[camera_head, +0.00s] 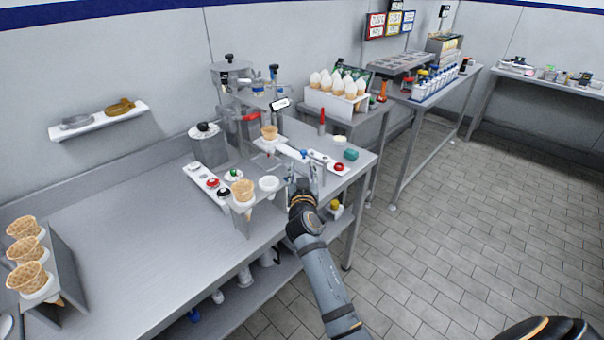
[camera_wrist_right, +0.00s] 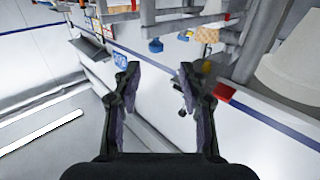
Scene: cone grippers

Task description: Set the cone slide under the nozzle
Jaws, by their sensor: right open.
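The white cone slide (camera_head: 318,160) lies at a slant on the workbench, with a small blue knob (camera_head: 303,153) on it. A waffle cone (camera_head: 270,132) stands upright at its far left end. The grey dispensing machine (camera_head: 232,77) with a red handle (camera_head: 250,117) stands behind; I cannot make out the nozzle tip or whether the cone is right below it. My right gripper (camera_head: 299,184) is just in front of the slide, apart from the knob as far as I can see. In the wrist view its two fingers (camera_wrist_right: 157,78) are spread with nothing between them. My left gripper is not in view.
Another cone (camera_head: 243,189) sits in a stand near the bench's front edge. Capped jars (camera_head: 212,183) are in a white strip to its left. A rack of cones (camera_head: 38,285) is at the far left. A box of white-topped cones (camera_head: 337,101) stands behind.

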